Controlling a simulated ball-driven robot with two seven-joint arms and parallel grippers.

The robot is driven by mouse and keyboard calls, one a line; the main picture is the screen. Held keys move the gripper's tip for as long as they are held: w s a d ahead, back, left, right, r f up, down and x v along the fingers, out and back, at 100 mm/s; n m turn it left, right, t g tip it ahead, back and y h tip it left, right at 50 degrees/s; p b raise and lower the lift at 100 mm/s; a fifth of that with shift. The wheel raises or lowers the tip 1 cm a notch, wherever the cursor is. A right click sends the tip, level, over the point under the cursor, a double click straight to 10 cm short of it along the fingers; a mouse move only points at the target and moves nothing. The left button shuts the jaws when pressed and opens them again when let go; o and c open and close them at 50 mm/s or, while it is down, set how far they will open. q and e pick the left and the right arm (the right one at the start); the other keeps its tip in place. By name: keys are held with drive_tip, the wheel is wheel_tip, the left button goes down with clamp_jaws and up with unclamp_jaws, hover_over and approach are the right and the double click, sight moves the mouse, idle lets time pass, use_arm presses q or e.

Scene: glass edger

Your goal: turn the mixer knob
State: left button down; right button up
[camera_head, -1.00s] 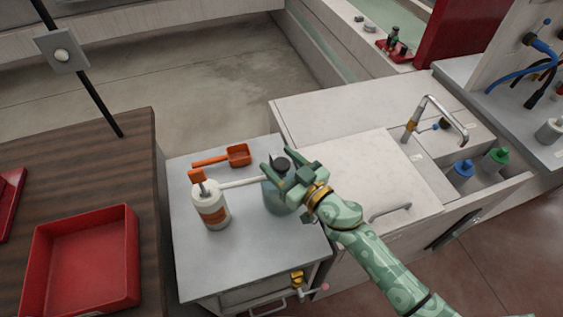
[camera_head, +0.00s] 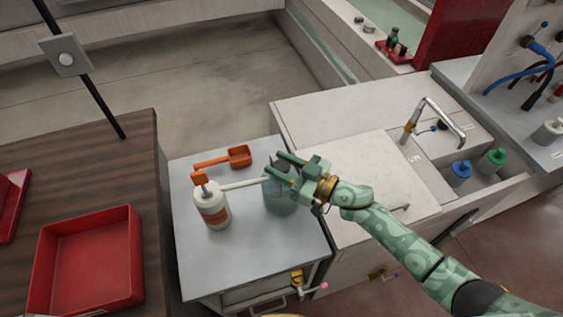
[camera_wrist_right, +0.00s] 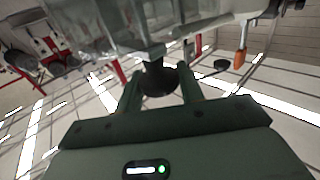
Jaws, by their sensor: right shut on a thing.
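The mixer is a clear bluish jar (camera_head: 279,203) on the grey cabinet top, with a dark mixer knob (camera_wrist_right: 160,80) on it. My right gripper (camera_head: 270,163) reaches in from the right at the jar's top. In the head view its fingers largely cover the knob. In the right wrist view the dark knob sits between the two fingers, and they are shut on it. The glassy jar (camera_wrist_right: 130,25) fills the top of that view. My left gripper is not in view.
An orange scoop (camera_head: 238,157) lies behind. A red tray (camera_head: 90,260) is at left. A sink tap (camera_head: 432,115) stands at right.

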drive_tip(key=shift+n+g+y+b, duration=0.45)
drive_tip(key=shift+n+g+y, duration=0.65)
drive_tip(key=shift+g, duration=0.8)
drive_tip(key=shift+n+g, duration=0.3)
drive_tip(key=shift+n, duration=0.1)
drive_tip(key=o, duration=1)
drive_tip(key=shift+c, duration=0.2)
drive_tip(key=v, duration=1.6)
drive_tip(key=shift+d, duration=0.2)
drive_tip(key=shift+r, duration=0.1)
